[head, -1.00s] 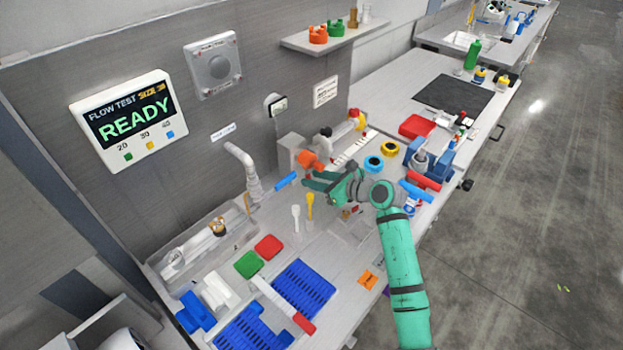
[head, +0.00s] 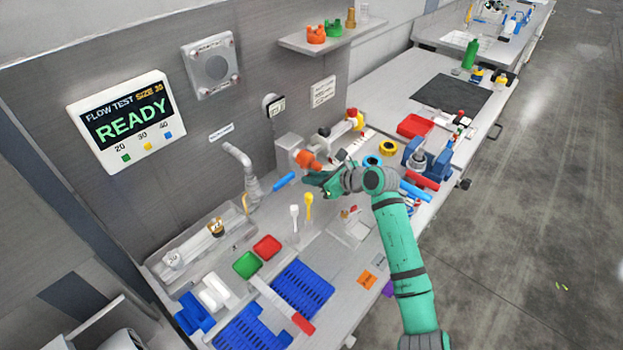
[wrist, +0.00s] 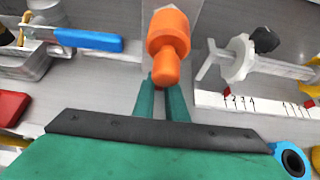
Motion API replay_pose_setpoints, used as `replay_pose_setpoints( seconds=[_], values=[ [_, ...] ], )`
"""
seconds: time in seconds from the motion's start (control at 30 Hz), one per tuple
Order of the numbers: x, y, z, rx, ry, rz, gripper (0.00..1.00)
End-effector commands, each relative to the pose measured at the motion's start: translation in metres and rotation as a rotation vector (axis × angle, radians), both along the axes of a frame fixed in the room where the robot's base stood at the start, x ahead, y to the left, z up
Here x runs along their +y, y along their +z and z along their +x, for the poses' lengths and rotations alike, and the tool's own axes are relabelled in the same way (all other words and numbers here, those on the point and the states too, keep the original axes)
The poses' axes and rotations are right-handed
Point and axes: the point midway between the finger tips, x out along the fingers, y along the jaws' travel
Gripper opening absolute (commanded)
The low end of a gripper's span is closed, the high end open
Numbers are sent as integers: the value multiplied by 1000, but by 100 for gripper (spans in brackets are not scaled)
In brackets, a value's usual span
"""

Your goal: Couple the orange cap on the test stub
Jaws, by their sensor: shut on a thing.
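The orange cap (head: 308,160) is at the front of a grey block (head: 288,147) by the back wall. It shows large in the wrist view (wrist: 168,42), with a wide faceted end away from me and a narrower rounded end towards me. My gripper (head: 318,175) is at the cap, and its green fingers (wrist: 161,88) are shut on the narrow near end. The test stub is hidden behind the cap, so I cannot tell how far the cap sits on it.
A blue-handled valve (wrist: 88,40) lies left of the cap, and a white clamp-like part (wrist: 240,58) stands right above a marked white strip (wrist: 255,105). Blue (head: 372,161) and yellow rings lie to the right. The wall screen (head: 122,122) reads READY.

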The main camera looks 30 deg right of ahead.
Motion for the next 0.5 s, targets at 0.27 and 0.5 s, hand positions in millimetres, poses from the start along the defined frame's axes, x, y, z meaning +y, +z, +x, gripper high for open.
replay_pose_setpoints(
  seconds=[0.27, 0.5],
  values=[
    [-1, 4, -2, 93, -1, -36, 0],
    [-1, 4, -3, 95, -2, -35, 0]
  ],
)
